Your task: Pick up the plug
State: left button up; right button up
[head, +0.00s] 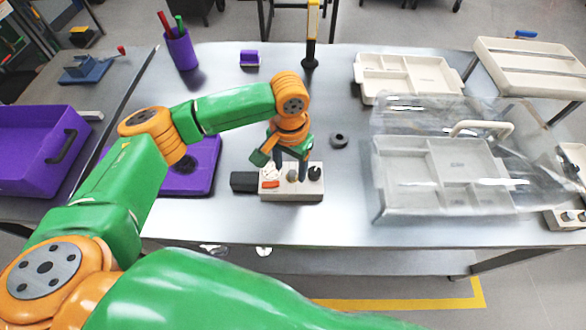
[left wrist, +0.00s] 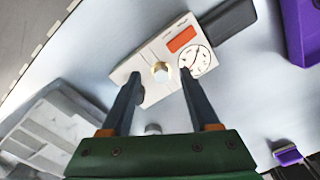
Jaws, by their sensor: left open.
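A small pale, brassy piece that looks like the plug (left wrist: 161,72) sits on top of a light box (left wrist: 150,52), between an orange rectangle and the box's end. In the head view the light box (head: 291,194) stands on the table, and the plug shows only as a small greyish spot (head: 291,176). My left gripper (head: 291,168) points down over the box, open, with nothing between its fingers. In the left wrist view its two dark fingers (left wrist: 160,88) lie on either side of the plug, apart from it. My right gripper is not in view.
The box also carries a white dial (head: 270,173) and a black knob (head: 315,172); a black block (head: 243,182) adjoins it. A dark ring-like part (head: 338,140) lies behind.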

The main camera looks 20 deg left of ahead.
aim_at(291, 173)
pick_arm(q)
notch_tip(291, 173, down, 2)
jog(key=shift+f, duration=0.1)
jog(key=shift+w+f, duration=0.3)
jog(key=shift+w, duration=0.25)
jog(key=shift+c, duration=1.4)
jog(key=shift+s+r, duration=0.15)
jog(key=shift+s, duration=0.15)
grip_shut()
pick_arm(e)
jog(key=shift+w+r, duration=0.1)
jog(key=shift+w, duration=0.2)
pick_arm(q)
jog(key=shift+w, duration=0.2)
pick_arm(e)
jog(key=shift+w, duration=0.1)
